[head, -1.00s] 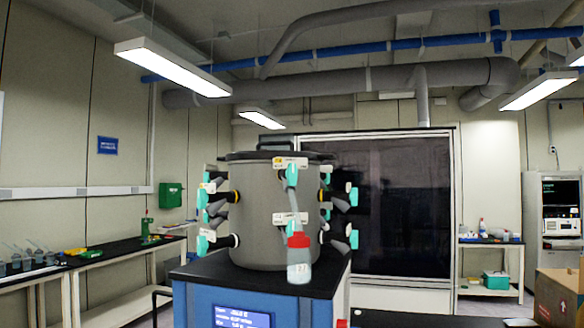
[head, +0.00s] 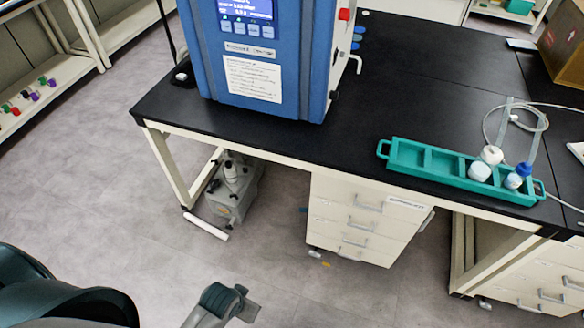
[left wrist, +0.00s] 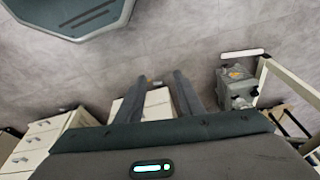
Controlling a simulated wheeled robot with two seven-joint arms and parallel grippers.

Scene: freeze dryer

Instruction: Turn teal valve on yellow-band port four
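The freeze dryer's blue cabinet (head: 265,60) stands on the black bench in the head view, with part of its lit screen at the top edge. Its drum, teal valves and yellow-band ports are above the head view and not seen now. In the left wrist view my left gripper (left wrist: 157,95) is open, its two dark fingers apart with nothing between them. It points down over the floor and drawers, away from the dryer. My right gripper is in neither view.
The black bench top (head: 420,75) has clear room right of the dryer. A teal rack (head: 430,163) with bottles and tubing sits near its front edge. White drawers (head: 362,215) and a grey pump (head: 235,187) are below. Open floor lies in front.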

